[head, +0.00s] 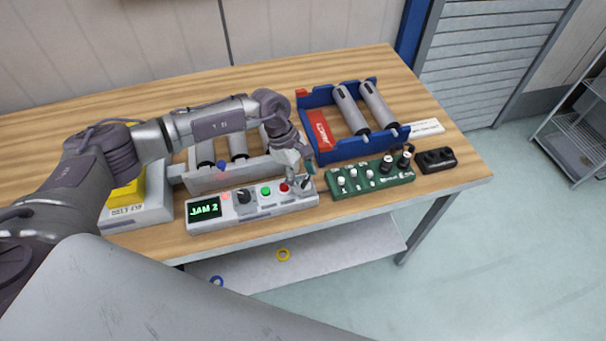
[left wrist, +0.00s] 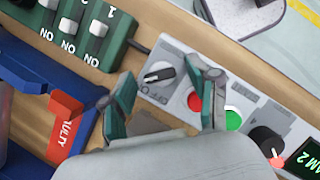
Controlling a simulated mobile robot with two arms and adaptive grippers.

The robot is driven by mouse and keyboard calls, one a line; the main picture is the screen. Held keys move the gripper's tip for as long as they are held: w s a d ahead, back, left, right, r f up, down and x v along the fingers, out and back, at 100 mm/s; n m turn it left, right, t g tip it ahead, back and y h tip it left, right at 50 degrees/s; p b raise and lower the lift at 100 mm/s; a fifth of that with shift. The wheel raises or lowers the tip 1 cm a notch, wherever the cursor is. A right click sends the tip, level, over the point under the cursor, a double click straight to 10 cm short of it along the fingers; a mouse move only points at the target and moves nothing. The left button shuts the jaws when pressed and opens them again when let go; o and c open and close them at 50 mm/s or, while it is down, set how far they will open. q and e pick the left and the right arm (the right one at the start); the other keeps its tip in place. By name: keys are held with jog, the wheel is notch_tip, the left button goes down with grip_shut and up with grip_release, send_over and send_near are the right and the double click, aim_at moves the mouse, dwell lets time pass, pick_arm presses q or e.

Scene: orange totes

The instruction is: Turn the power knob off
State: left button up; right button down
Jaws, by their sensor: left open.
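The grey control panel (head: 228,222) lies along the table's front, with a green "JAM 2" display at its left end. The power knob (left wrist: 158,75), a pale dial with a black grip and OFF lettering beside it, sits at the panel's end past the red button (left wrist: 194,101). In the head view my gripper mostly hides the knob. My left gripper (head: 300,172) is open over that end, pointing down. In the left wrist view its fingers (left wrist: 167,90) stand either side of the knob. I cannot tell whether they touch it. My right gripper is not in view.
A green button (head: 266,191) and black dial (head: 244,197) are on the same panel. A green switch box (head: 372,190) stands close by on the right. A blue tray (head: 345,150) with rollers and a red tag is behind. A black box (head: 436,160) sits near the right edge.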

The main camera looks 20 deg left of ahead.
pick_arm(q)
grip_shut()
